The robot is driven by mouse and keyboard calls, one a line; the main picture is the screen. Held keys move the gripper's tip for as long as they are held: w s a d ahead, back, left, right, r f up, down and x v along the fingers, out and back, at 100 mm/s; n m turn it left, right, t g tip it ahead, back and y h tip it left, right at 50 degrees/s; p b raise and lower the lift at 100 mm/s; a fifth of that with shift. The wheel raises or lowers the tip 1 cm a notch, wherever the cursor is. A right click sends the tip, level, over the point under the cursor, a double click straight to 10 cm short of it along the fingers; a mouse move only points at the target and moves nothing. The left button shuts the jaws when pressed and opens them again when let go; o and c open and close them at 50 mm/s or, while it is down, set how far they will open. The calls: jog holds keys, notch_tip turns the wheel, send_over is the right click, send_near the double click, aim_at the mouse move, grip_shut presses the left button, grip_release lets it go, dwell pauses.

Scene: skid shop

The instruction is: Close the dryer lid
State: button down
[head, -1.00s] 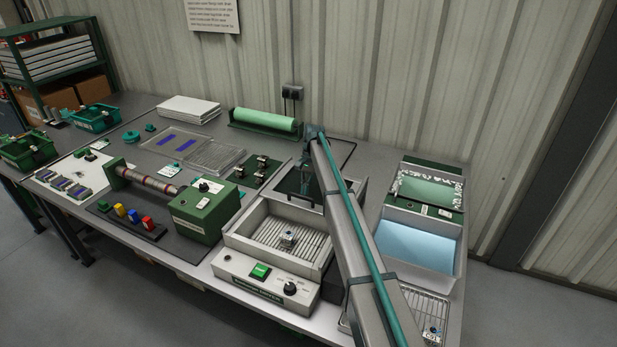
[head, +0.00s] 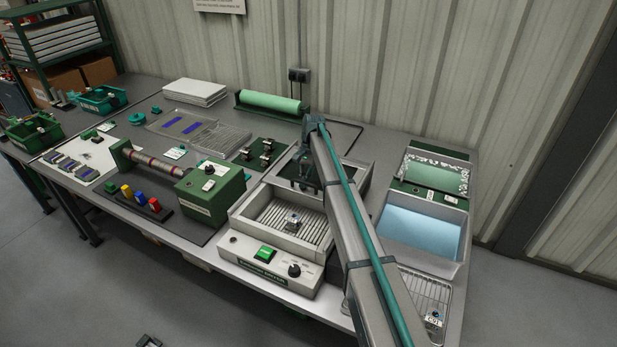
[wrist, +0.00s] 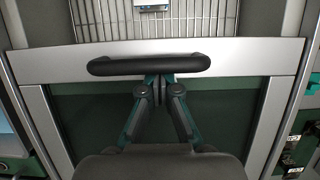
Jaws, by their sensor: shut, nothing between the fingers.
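The dryer (head: 270,272) is a pale box with a green button and a dial on its front. Its slatted tray (head: 305,213) is uncovered at the front and carries a small labelled part (head: 293,221). The lid (head: 366,182), a pale frame with a dark panel, stands open at the rear of the dryer. In the wrist view, the lid's silver front rail (wrist: 245,57) bears a black bar handle (wrist: 150,66). My gripper (wrist: 158,80) is shut and empty, its fingertips right at the handle's near side; I cannot tell whether they touch. In the head view, my arm partly hides the lid.
A blue-lined tray (head: 420,235) and a wire rack (head: 425,290) stand right of the dryer. A green machine with a roller (head: 210,192) stands close on its left. A green roll (head: 270,103) lies behind, near the corrugated wall.

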jog(key=s+a, duration=0.4)
jog(key=s, duration=0.4)
jog(key=s+a, duration=0.5)
jog(key=s, duration=0.3)
jog(key=shift+b, duration=0.4)
jog(key=shift+d, duration=0.1)
